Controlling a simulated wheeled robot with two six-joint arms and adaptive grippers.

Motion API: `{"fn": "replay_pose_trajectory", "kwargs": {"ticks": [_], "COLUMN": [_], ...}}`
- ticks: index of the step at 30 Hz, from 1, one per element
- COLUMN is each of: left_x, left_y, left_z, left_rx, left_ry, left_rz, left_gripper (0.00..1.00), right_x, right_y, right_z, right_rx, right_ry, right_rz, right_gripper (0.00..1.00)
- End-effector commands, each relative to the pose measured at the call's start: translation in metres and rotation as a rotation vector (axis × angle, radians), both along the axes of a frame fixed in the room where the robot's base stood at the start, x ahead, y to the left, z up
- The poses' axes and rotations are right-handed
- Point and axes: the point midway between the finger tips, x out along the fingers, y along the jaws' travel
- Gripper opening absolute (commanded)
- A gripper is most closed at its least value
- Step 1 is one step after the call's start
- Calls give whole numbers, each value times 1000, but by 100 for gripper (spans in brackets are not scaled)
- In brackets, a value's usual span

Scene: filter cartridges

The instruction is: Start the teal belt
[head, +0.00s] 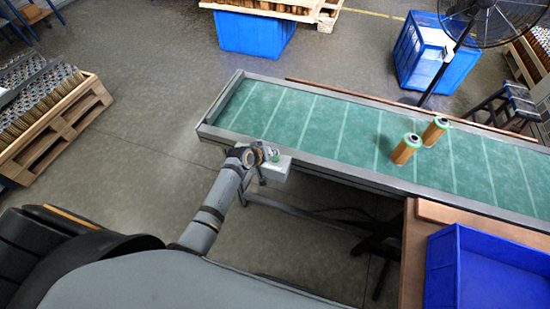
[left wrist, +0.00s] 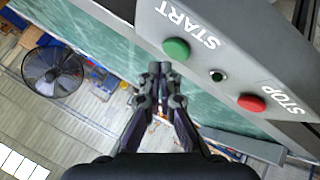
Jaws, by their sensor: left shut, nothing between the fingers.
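The teal belt (head: 300,118) runs across the head view inside a grey frame. A light grey control box (head: 278,170) is fixed at its near side. In the left wrist view the box carries a green START button (left wrist: 176,48), a red STOP button (left wrist: 251,103) and a small dark green lamp (left wrist: 217,75) between them. My left gripper (head: 262,157) is at the box. In the left wrist view its fingertips (left wrist: 160,70) are together and empty, just below and left of the START button; I see no contact. My right gripper is out of view.
Two orange cartridges with green rims, one nearer (head: 405,149) and one farther (head: 435,131), stand on the belt. A blue bin (head: 480,238) is at the lower right. A fan (head: 490,14), blue crates and pallets stand beyond. Floor left of the belt is open.

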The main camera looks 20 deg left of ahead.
Motion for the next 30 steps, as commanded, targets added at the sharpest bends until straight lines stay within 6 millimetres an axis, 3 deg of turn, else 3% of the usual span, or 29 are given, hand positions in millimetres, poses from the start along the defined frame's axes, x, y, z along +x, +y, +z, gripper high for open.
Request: {"fn": "replay_pose_trajectory", "kwargs": {"ticks": [30], "left_x": [0], "left_y": [0], "left_z": [-10], "left_rx": [0], "left_ry": [0], "left_rz": [0], "left_gripper": [0], "right_x": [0], "right_y": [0], "right_z": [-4], "right_rx": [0], "right_ry": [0], "right_rz": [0], "right_gripper": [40]}}
